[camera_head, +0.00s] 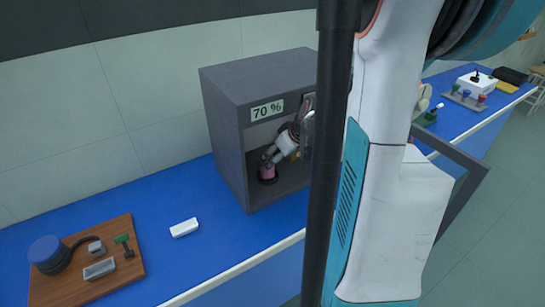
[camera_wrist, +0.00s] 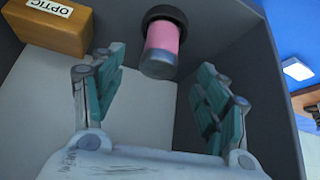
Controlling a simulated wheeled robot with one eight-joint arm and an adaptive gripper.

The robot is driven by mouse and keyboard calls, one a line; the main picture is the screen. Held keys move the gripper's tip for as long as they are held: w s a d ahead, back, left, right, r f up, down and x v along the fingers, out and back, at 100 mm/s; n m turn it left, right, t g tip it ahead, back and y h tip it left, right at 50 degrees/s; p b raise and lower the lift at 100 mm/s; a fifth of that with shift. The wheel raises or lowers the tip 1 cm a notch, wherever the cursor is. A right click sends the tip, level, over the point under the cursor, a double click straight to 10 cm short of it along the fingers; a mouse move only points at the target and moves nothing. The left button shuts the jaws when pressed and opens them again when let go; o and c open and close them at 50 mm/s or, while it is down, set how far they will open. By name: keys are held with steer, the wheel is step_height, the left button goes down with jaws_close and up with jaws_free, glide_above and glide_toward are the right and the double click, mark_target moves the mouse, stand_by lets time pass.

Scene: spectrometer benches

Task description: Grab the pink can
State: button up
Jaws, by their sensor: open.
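The pink can (camera_wrist: 163,42) has a silvery end and a dark ring at its base. In the wrist view it is at the top middle, beyond the fingertips. In the head view the pink can (camera_head: 268,173) stands inside a grey box (camera_head: 226,130) labelled "70 %", near its left wall. My gripper (camera_wrist: 158,92) is open, with a finger on each side of the line to the can and nothing between them. In the head view my gripper (camera_head: 268,160) reaches into the box, right at the can; I cannot tell whether it touches it.
A brown box (camera_wrist: 50,27) labelled "OPTIC" is also inside the grey box. The grey box's walls are close around my gripper. A white block (camera_head: 184,228) and a wooden board (camera_head: 125,230) with several items lie to the left on the blue bench (camera_head: 190,265).

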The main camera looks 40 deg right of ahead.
mark_target(270, 175)
steer(key=b+x, duration=0.3)
steer(key=x, duration=0.4)
steer(key=shift+f, duration=0.25)
steer(key=shift+r, duration=0.1)
steer(key=c, duration=1.2)
